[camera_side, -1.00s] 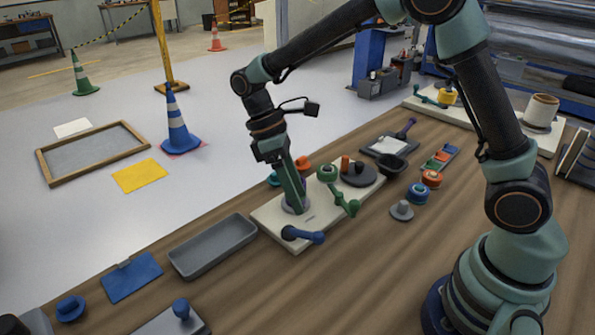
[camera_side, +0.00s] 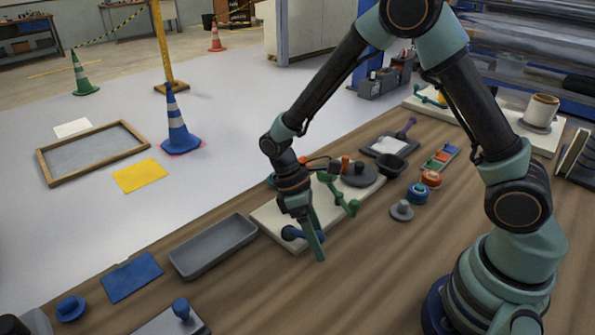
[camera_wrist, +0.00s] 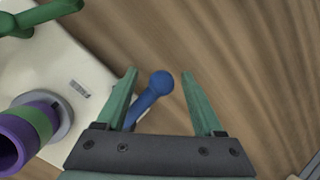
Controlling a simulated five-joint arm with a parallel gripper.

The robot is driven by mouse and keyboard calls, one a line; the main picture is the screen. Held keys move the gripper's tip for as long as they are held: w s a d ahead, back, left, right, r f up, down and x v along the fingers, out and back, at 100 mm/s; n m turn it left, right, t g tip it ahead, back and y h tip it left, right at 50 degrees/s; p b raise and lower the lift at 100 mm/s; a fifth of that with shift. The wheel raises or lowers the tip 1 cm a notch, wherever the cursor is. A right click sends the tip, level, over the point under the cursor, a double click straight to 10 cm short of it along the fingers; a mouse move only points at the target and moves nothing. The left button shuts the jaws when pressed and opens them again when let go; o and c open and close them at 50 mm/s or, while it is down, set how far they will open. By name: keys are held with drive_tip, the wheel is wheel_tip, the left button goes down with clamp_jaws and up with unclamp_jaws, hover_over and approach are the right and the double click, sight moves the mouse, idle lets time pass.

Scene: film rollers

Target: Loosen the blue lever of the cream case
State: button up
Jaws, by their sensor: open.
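The cream case (camera_side: 270,222) lies on the wooden bench, and its corner shows in the wrist view (camera_wrist: 88,62). Its blue lever (camera_side: 290,233) sticks out at the near end. In the wrist view the blue lever (camera_wrist: 150,98) ends in a round knob and lies between my open fingers, closer to the left finger. My gripper (camera_side: 316,250) points down at the lever, and in the side view it hides part of the lever. My gripper (camera_wrist: 165,85) holds nothing, and I cannot tell whether the left finger touches the lever.
A green lever (camera_side: 346,203) and a dark round part (camera_side: 359,175) are on the same case. A purple and green roller (camera_wrist: 30,132) stands left of my gripper. A grey tray (camera_side: 212,246) lies to the left. Bare bench is in front.

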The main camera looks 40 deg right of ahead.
clamp_jaws()
drive_tip(key=shift+r, duration=0.1)
idle(1.2)
